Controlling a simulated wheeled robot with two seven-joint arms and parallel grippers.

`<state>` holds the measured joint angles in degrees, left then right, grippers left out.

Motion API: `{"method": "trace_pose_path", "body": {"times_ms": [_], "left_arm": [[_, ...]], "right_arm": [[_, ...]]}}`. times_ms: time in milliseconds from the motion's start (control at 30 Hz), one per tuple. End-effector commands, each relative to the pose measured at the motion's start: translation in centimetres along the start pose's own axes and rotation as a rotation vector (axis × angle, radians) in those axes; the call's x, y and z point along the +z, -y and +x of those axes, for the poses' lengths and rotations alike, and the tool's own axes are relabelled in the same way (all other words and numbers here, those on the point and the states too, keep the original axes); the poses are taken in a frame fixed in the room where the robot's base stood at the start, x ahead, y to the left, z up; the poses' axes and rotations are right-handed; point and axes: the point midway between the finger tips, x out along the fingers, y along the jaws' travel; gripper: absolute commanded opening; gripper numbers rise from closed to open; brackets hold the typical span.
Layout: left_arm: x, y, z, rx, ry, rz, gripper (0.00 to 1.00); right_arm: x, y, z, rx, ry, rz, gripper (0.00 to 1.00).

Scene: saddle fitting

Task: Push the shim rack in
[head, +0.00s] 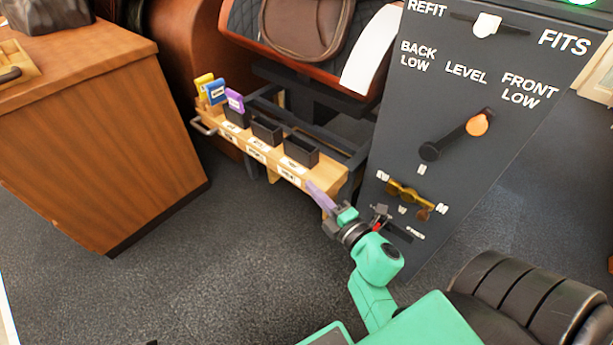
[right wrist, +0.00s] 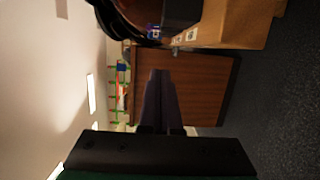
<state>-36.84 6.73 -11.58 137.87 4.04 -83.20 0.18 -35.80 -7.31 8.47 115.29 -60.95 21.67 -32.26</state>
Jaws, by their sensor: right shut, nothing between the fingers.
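The shim rack (head: 297,178) is a long light-wood tray under the saddle stand, with labels on its front and several black compartments. Yellow (head: 203,84), blue (head: 217,93) and purple (head: 235,101) shims stand at its left end. A metal handle (head: 204,128) is on that end. My right gripper (head: 313,188) is shut and empty; its purple fingers overlap the front of the rack near its right end. I cannot tell whether they touch it. In the right wrist view the shut fingers (right wrist: 158,75) point ahead, with the rack (right wrist: 232,27) at the upper right. My left gripper is not in view.
A grey panel (head: 450,110) with a lever, a brass knob and lettering stands right of the rack, close to my right wrist. A wooden cabinet (head: 110,140) stands at the left. A saddle (head: 305,30) is above the rack. The carpet (head: 240,260) in front is clear.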

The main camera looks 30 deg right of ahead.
Motion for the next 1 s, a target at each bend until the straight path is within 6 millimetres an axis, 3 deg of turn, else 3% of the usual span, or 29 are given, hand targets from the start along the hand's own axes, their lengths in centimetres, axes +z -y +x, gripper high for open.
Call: {"method": "trace_pose_path", "body": {"times_ms": [167,500,700,1000], "left_arm": [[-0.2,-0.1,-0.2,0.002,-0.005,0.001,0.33],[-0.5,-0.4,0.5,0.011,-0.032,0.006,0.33],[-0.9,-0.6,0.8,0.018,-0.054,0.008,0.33],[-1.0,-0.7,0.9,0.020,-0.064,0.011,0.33]], "right_arm": [[0.0,-0.5,2.6,0.004,-0.002,0.001,0.00],[0.0,-0.4,10.1,0.002,-0.001,0.004,0.00],[3.2,-0.2,10.7,-0.002,0.001,0.005,0.00],[3.9,-0.2,10.8,-0.001,0.001,0.008,0.00]]}}
